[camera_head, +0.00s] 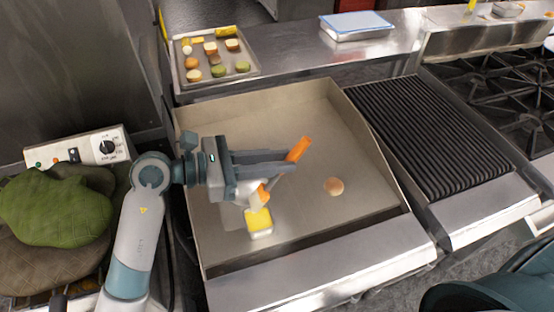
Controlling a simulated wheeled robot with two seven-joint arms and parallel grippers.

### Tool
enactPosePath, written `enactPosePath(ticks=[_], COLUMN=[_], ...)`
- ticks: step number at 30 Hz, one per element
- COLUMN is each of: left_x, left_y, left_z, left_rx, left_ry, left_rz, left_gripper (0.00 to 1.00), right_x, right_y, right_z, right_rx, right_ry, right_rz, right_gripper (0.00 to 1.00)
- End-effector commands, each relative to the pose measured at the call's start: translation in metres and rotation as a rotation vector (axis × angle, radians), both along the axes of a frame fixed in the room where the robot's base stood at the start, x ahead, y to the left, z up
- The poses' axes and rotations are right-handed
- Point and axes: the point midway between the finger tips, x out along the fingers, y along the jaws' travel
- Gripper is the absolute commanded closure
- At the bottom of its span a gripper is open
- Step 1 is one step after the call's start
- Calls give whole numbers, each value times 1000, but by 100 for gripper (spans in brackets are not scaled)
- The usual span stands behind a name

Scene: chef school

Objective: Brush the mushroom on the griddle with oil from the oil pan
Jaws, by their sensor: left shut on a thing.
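The mushroom (333,187), small, round and light brown, lies on the flat griddle (300,110) right of my left gripper. My left gripper (284,162) is over the griddle, shut on a brush with an orange handle (299,149). The handle sticks out above the fingers toward the upper right. Its lower part slants down to the left, partly hidden by the fingers. My right gripper is out of view.
A tray (218,76) of vegetable pieces stands behind the griddle. A blue-lidded container (356,25) is on the back counter. A ribbed grill (430,135) and burners (500,85) are at right. Green oven mitts (55,210) lie at left. The griddle's back is clear.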

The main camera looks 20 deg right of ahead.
Motion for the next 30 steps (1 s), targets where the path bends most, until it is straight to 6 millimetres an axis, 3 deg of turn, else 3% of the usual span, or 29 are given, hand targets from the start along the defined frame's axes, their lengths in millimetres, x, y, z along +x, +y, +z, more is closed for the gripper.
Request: enactPosePath(ticks=[15,30], left_x=[0,0], left_y=[0,0], left_z=[-31,-60], left_rx=[0,0], left_ry=[2,1], left_rz=[0,0], left_gripper=[100,100], right_x=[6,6], right_y=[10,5], right_z=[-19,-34], right_rx=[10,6], right_ry=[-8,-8], right_rz=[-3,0], right_gripper=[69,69])
